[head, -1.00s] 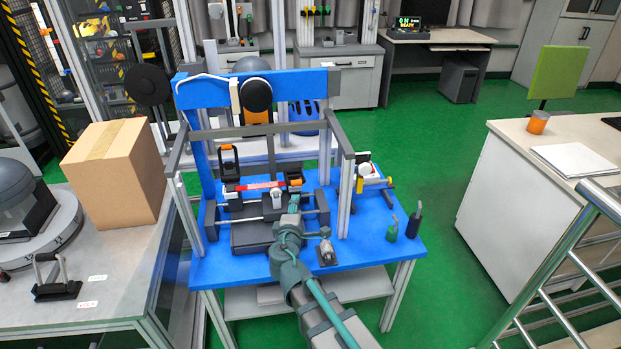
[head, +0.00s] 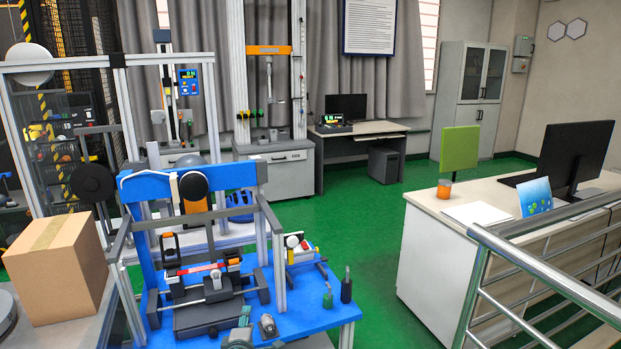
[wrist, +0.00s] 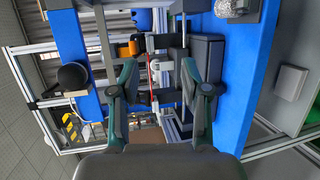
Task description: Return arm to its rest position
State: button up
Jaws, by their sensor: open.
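My gripper (wrist: 160,90) is open and empty in the wrist view, its two fingers spread to the left and right. Between and beyond the fingers are the clamps and the red bar of the blue drop tower rig (head: 228,178). In the head view only a small green-grey part of my arm shows at the bottom edge, in front of the rig. My gripper's fingers cannot be made out there. A red bar (head: 197,269) lies across the black and orange clamps on the rig. The rest position itself is not marked in any view.
A grey post frame (head: 277,245) surrounds the rig. A cardboard box (head: 60,265) stands on the left table. Two small handled tools (head: 346,288) stand on the blue table's right side. A metal railing (head: 540,272) and white desk (head: 425,255) are at right. Green floor lies between.

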jog(key=s+d+f+m+g+h+p, duration=0.1)
jog(key=s+d+f+m+g+h, duration=0.1)
jog(key=s+d+f+m+g, duration=0.45)
jog(key=s+d+f+m+g+h+p, duration=0.1)
jog(key=s+d+f+g, duration=0.15)
jog(key=d+f, duration=0.7)
jog(key=s+d+f+m+g+h, duration=0.25)
jog(key=s+d+f, duration=0.3)
jog(key=f, duration=0.65)
jog(key=s+d+f+m+g+y+p, duration=0.1)
jog(key=s+d+f+m+g, duration=0.2)
jog(key=s, duration=0.7)
jog(key=s+d+f+m+g+y+p, duration=0.1)
jog(key=s+d+f+m+g+y, duration=0.1)
jog(key=s, duration=0.8)
jog(key=s+d+f+m+g+y+p, duration=0.1)
jog(key=s+d+f+m+g, duration=0.3)
jog(key=s, duration=0.6)
jog(key=d+f+g+p, duration=0.1)
jog(key=d+g, duration=0.1)
jog(key=d, duration=0.1)
jog(key=shift+d+y, duration=0.2)
jog(key=shift+y, duration=0.15)
jog(key=shift+w+f, duration=0.1)
jog(key=shift+f, duration=0.05)
